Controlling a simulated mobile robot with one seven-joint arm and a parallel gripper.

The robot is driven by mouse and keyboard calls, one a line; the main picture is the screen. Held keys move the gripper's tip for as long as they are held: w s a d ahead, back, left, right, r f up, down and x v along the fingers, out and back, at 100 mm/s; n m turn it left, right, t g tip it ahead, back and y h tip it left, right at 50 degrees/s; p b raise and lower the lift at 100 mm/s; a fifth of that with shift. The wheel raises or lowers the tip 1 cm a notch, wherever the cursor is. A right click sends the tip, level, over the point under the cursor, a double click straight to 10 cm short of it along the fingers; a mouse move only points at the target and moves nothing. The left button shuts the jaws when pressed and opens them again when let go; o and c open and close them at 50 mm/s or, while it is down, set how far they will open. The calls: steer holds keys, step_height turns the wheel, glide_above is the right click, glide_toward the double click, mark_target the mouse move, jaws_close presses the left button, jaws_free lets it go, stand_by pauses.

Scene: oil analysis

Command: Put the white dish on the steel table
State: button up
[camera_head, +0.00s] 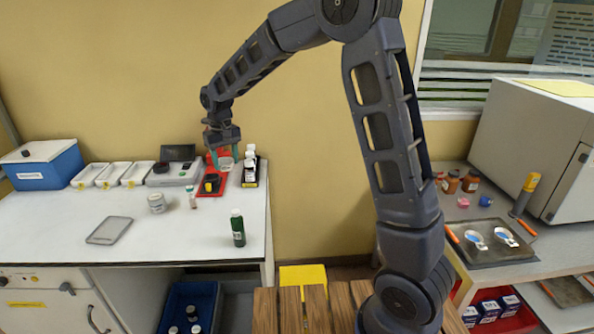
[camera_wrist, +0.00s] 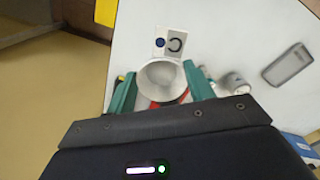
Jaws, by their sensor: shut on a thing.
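The white dish (camera_wrist: 162,82) is round and shows between the teal fingers of my gripper (camera_wrist: 160,92) in the wrist view. In the head view my gripper (camera_head: 223,158) is above the back right of the white-topped table, shut on the dish (camera_head: 225,162), which is held over a red tray (camera_head: 212,184). The fingers partly cover the dish there. On the right is a grey-topped bench (camera_head: 555,245) that may be the steel table; its material is not certain from the pictures.
The white-topped table (camera_head: 170,235) carries a green bottle (camera_head: 238,228), white jar (camera_head: 156,202), flat grey tray (camera_head: 109,230) and a rack of small bottles (camera_head: 250,168). The grey bench holds a dark tray (camera_head: 490,250), brown jars (camera_head: 470,181) and a large box-shaped machine (camera_head: 530,140).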

steer(key=w+d+f, duration=0.1)
steer(key=w+d, duration=0.5)
steer(key=d, duration=0.8)
steer(key=w+d+f+m, duration=0.1)
steer(key=w+d, duration=0.4)
steer(key=d, duration=0.8)
steer(key=w+d+f, duration=0.1)
steer(key=w+d, duration=0.5)
steer(key=d, duration=0.8)
steer(key=s+d+f+m, duration=0.1)
steer(key=s+d, duration=0.2)
steer(key=d, duration=1.9)
steer(key=s+d+f, duration=0.1)
steer(key=s+d, duration=0.5)
steer(key=d, duration=0.5)
steer(key=s+d, duration=0.7)
steer(key=d, duration=0.4)
steer(key=shift+m, duration=0.3)
steer(key=f, duration=1.9)
steer(key=shift+w+d+f, duration=0.1)
steer(key=shift+w+f, duration=0.15)
steer(key=shift+f, duration=0.1)
steer(key=shift+f, duration=0.1)
steer(key=o, duration=1)
steer(key=shift+c, duration=0.2)
